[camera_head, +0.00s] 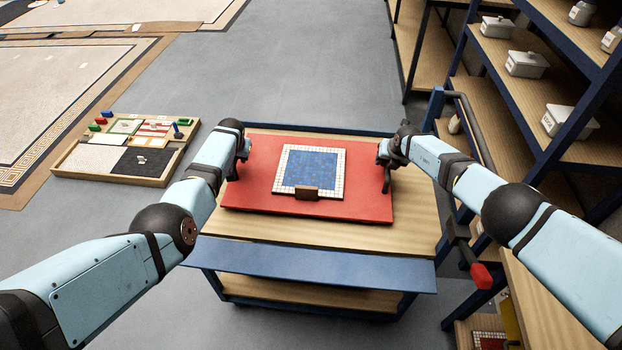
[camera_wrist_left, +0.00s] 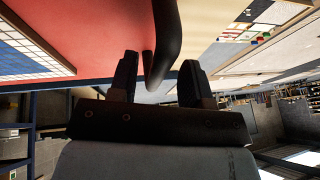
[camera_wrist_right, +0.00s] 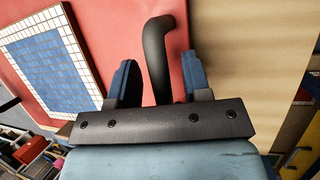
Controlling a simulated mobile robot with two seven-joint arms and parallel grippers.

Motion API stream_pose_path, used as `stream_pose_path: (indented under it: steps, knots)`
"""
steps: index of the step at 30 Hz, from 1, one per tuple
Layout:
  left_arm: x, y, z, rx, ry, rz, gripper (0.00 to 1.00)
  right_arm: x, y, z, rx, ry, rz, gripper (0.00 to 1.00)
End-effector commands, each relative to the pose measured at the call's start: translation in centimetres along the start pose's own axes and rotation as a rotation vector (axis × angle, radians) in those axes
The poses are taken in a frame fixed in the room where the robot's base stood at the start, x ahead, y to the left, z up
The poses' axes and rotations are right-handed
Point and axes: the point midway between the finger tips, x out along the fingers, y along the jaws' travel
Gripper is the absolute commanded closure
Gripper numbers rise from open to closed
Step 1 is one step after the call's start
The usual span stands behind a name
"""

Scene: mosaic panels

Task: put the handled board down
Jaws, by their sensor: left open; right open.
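The handled board is a red board (camera_head: 250,195) lying flat on the wooden top of a cart (camera_head: 310,240). On it lies a white-edged mosaic panel with blue tiles (camera_head: 312,170). My left gripper (camera_head: 240,158) is at the board's left edge. In the left wrist view its open fingers stand on either side of a dark handle (camera_wrist_left: 166,40), with gaps showing. My right gripper (camera_head: 385,165) is at the board's right edge. In the right wrist view its open fingers stand on either side of the other dark handle (camera_wrist_right: 156,50), also with gaps.
A small brown block (camera_head: 307,193) sits at the panel's near edge. A wooden tray of coloured pieces (camera_head: 125,150) lies left of the cart. Shelves with white boxes (camera_head: 526,64) stand close on the right. Bare cart top shows in front of and right of the board.

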Motion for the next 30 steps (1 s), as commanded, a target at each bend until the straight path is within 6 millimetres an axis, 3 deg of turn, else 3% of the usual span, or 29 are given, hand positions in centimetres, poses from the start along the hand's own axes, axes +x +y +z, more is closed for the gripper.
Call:
stream_pose_path:
  steps: [18, 24, 30]
  knots:
    - [-9.2, 0.0, 0.1, -0.002, 0.004, 0.001, 0.56, 0.0, 0.0, 0.0, 0.000, 0.000, 0.000, 0.56]
    - [-10.8, -0.1, 0.1, -0.001, 0.002, 0.001, 0.56, 0.0, 0.0, 0.0, 0.000, 0.000, 0.000, 0.56]
    - [-11.0, -0.1, 0.2, 0.000, 0.001, 0.001, 0.56, -0.8, -0.1, 0.3, -0.001, -0.002, 0.002, 0.56]
